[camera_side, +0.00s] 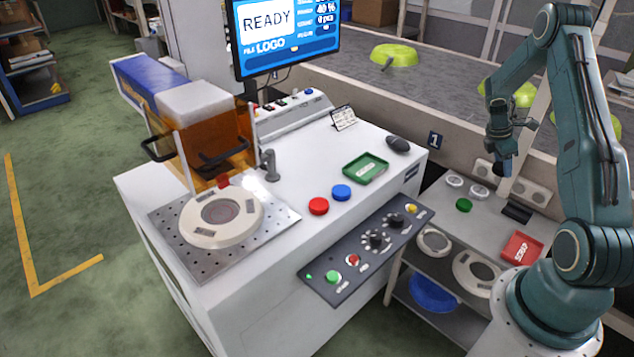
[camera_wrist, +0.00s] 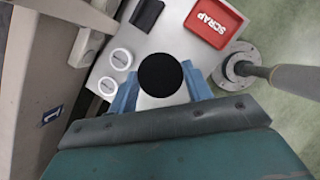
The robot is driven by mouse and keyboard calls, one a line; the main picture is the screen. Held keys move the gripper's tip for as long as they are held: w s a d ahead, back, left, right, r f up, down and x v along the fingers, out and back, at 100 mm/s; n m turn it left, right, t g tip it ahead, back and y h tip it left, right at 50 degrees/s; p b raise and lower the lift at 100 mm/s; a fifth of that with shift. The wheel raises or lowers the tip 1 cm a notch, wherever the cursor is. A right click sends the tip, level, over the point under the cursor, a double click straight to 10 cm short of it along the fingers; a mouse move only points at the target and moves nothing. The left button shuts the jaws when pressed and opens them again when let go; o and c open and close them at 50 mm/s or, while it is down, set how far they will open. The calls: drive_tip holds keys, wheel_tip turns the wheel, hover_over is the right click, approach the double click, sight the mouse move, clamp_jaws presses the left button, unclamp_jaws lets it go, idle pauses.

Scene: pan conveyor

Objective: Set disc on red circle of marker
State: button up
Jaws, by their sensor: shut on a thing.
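My gripper (camera_side: 499,150) hangs at the right above the side bench. In the wrist view its blue fingers (camera_wrist: 160,88) are shut on a round black disc (camera_wrist: 160,74), seen face on. In the side view the disc (camera_side: 498,168) shows only as a small dark shape under the fingers. The marker (camera_side: 200,115) stands far to the left, with an orange window. Below it, a round cream fixture (camera_side: 190,222) sits on a perforated plate (camera_side: 270,235). The red circle (camera_side: 222,210) shows faintly at the fixture's centre, and nothing lies on it.
A red knob-like disc (camera_side: 318,206), a blue one (camera_side: 341,192) and a green tray (camera_side: 365,168) lie on the white worktop. A monitor (camera_side: 285,35) stands behind.

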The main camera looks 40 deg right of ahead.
drive_tip(key=shift+s+d, duration=0.15)
hover_over(484, 220)
drive_tip(key=w+a, duration=0.1)
wheel_tip(484, 220, down, 16)
drive_tip(key=shift+w+a+f, duration=0.1)
drive_tip(key=shift+a+f, duration=0.05)
idle(0.4)
drive_tip(key=shift+f, duration=0.1)
drive_tip(key=shift+f, duration=1.75)
drive_tip(key=shift+f, duration=0.15)
drive_tip(key=o, duration=1)
drive_tip(key=shift+o, duration=0.2)
drive_tip(key=v, duration=1.2)
